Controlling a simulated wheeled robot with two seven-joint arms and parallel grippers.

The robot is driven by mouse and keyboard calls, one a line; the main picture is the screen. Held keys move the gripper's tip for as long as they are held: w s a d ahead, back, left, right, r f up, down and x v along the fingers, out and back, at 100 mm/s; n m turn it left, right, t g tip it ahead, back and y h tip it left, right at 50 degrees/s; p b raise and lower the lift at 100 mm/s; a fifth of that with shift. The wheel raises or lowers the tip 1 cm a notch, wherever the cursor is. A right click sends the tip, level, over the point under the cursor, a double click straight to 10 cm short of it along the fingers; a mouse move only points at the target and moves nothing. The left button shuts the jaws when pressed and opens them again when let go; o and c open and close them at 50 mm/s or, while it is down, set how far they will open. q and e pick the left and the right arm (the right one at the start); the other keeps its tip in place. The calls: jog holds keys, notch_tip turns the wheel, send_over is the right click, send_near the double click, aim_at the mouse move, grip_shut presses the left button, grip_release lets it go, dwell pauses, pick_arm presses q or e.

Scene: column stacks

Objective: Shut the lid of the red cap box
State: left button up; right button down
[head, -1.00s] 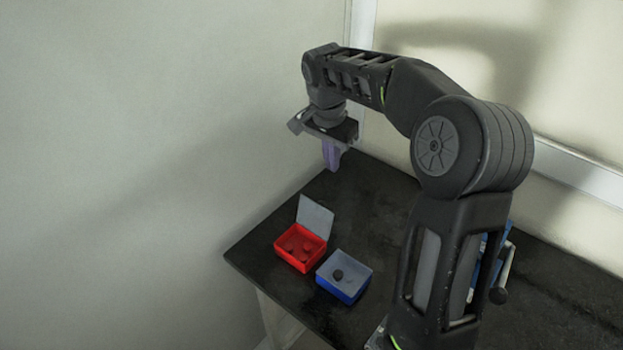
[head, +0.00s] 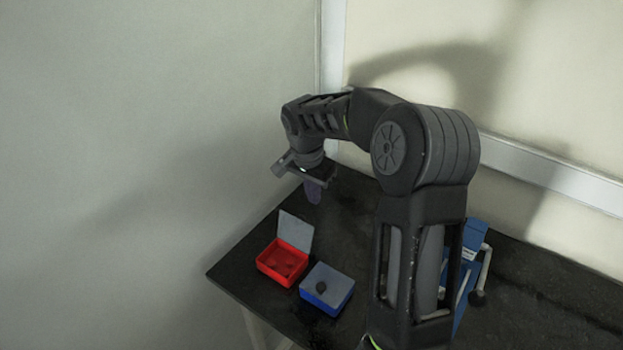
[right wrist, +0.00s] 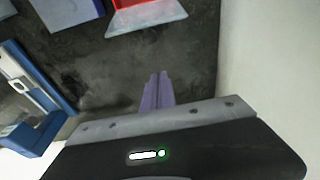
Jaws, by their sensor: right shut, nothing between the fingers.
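The red cap box (head: 282,267) stands on the dark table with its grey lid (head: 295,232) raised at the back. A few dark red caps (head: 283,266) lie inside it. In the right wrist view the raised lid (right wrist: 146,15) shows at the top, with the red box (right wrist: 130,3) cut off by the edge. My right gripper (head: 313,192) hangs behind the lid, apart from it, with its purple fingers (right wrist: 157,92) shut and empty. My left gripper is not in view.
A blue box (head: 326,299) with a closed grey lid and dark knob stands right of the red box. Blue equipment (head: 470,262) stands at the right, partly behind my arm. Walls close off the back. Bare table lies behind the boxes.

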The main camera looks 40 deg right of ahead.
aim_at(298, 230)
jog(key=a, duration=0.1)
jog(key=a+f+p, duration=0.1)
jog(key=s+a, duration=0.1)
jog(key=shift+a+f+p, duration=0.25)
jog(key=shift+f+p, duration=0.05)
dwell(0.3)
